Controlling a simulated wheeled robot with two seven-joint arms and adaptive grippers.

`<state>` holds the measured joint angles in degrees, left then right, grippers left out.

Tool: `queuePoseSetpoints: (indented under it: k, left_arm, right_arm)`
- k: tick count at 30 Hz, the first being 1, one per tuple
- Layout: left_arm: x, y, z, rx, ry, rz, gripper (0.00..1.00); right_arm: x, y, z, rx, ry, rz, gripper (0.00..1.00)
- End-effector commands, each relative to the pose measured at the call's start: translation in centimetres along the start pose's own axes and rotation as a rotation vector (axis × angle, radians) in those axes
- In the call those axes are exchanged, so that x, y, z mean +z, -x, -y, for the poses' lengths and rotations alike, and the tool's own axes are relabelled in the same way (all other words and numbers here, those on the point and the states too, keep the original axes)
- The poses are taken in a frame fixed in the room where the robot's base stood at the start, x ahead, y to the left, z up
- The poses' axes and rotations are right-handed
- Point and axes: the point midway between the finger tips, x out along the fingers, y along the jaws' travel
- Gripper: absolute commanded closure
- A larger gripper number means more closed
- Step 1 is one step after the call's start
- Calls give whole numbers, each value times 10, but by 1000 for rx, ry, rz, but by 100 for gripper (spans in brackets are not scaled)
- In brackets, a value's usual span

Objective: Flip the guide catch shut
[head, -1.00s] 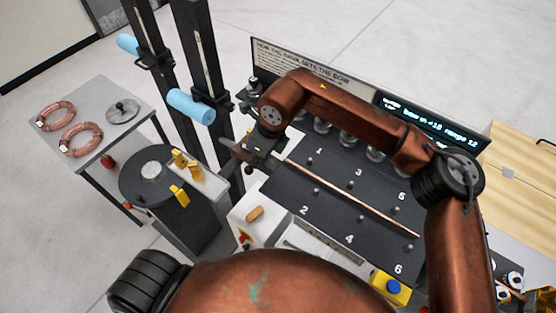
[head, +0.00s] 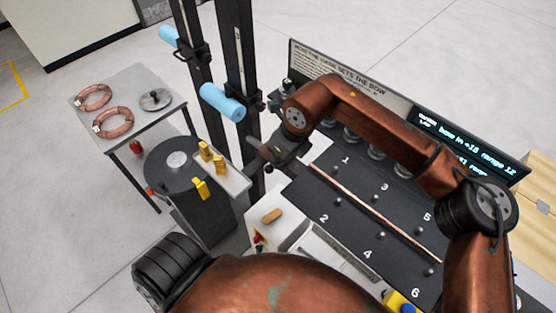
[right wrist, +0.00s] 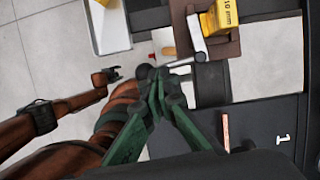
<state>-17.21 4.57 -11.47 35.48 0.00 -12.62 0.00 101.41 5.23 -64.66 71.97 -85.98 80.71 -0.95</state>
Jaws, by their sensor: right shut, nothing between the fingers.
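My right gripper (head: 262,160) reaches over the left end of the dark numbered board; its green fingers (right wrist: 153,76) are shut and empty in the right wrist view. Just beyond the fingertips there, a pale lever-like part (right wrist: 196,36) stands by a brown block; it may be the guide catch, but I cannot tell its position for sure. A dark cylindrical part (right wrist: 211,84) is right of the fingertips. The copper tube (head: 375,210) lies straight along the board; its end (right wrist: 225,131) shows below that part. My left gripper (right wrist: 106,76) seems to show small at left, its jaws unclear.
A round dark stand (head: 176,185) with yellow blocks (head: 205,152) is left of the gripper. A side table (head: 128,90) holds copper coils. Black posts with blue rollers (head: 222,102) rise behind. A display panel (head: 462,143) borders the board's far side.

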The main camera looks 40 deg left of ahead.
Motion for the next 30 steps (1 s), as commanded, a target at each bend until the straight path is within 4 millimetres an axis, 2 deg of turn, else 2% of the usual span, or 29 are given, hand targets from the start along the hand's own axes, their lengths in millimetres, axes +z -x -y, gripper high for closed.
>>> queuePoseSetpoints:
  k: [11, 17, 18, 24, 30]
  left_arm:
    - [0, -1, 0, 0, 0, 0, 60]
    - [2, -7, 0, 0, 0, 2, 60]
    - [3, -9, 0, 0, 0, 3, 60]
    - [1, -12, -1, 1, 0, 0, 60]
    - [2, -14, -1, 0, 0, 2, 60]
  right_arm:
    - [-4, 1, -1, 3, 4, -1, 100]
    - [-27, 13, -2, 4, 14, -1, 100]
    - [-33, 17, -2, 5, 17, -1, 100]
    - [-29, 66, -2, 2, 17, 2, 100]
    - [-29, 101, -1, 4, 15, 1, 100]
